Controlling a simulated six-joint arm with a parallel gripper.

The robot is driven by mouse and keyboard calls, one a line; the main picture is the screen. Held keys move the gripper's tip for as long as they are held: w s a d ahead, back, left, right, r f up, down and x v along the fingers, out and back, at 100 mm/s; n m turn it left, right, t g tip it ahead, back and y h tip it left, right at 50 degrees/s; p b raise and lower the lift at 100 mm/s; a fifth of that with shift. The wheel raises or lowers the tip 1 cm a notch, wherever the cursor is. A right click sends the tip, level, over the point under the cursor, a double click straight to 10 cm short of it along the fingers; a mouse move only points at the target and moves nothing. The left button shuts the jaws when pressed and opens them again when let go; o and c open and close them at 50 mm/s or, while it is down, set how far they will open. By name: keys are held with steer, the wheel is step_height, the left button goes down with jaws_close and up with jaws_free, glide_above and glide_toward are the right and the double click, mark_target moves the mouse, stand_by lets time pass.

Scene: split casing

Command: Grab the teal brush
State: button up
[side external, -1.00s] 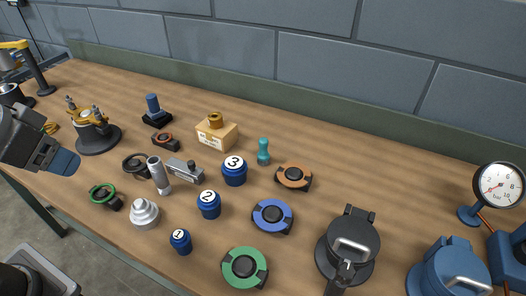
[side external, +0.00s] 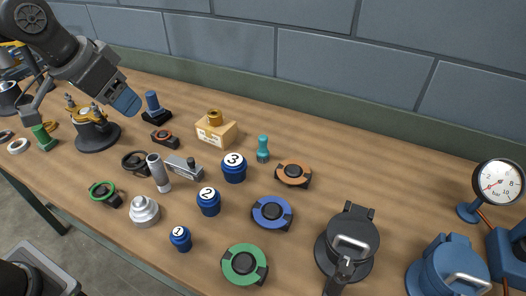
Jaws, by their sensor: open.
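The teal object (side external: 263,149) stands upright on the wooden bench, with a knob top and narrow neck; it is the only teal thing in view and no bristles show. It is right of a wooden block and just behind the blue weight marked 3. My gripper (side external: 128,103) is at the upper left, above the bench near the round black fixture, well left of the teal object. It is open, with nothing seen between its blue-tipped fingers, though the fingers overlap in this view.
A wooden block with a brass part (side external: 215,132) and a blue-handled stamp (side external: 154,106) stand between my gripper and the teal object. Blue weights marked 3 (side external: 233,168), 2 (side external: 208,202) and 1 (side external: 180,238) are in front. The wall runs behind.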

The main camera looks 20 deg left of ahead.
steer(key=w+d+f+m, duration=0.1)
steer(key=w+d, duration=0.3)
steer(key=w, duration=0.3)
steer(key=m+g+h, duration=0.1)
steer(key=m, duration=0.2)
glide_toward(262, 137)
steer(key=x, duration=0.6)
steer(key=shift+w+d, duration=0.4)
steer(key=shift+s+a+x, duration=0.15)
steer(key=shift+a+x, duration=0.05)
steer(key=shift+x, duration=1.3)
steer(key=shift+s+a+x, duration=0.15)
steer(key=shift+x, duration=1.35)
steer(key=shift+f, duration=0.2)
jaws_close()
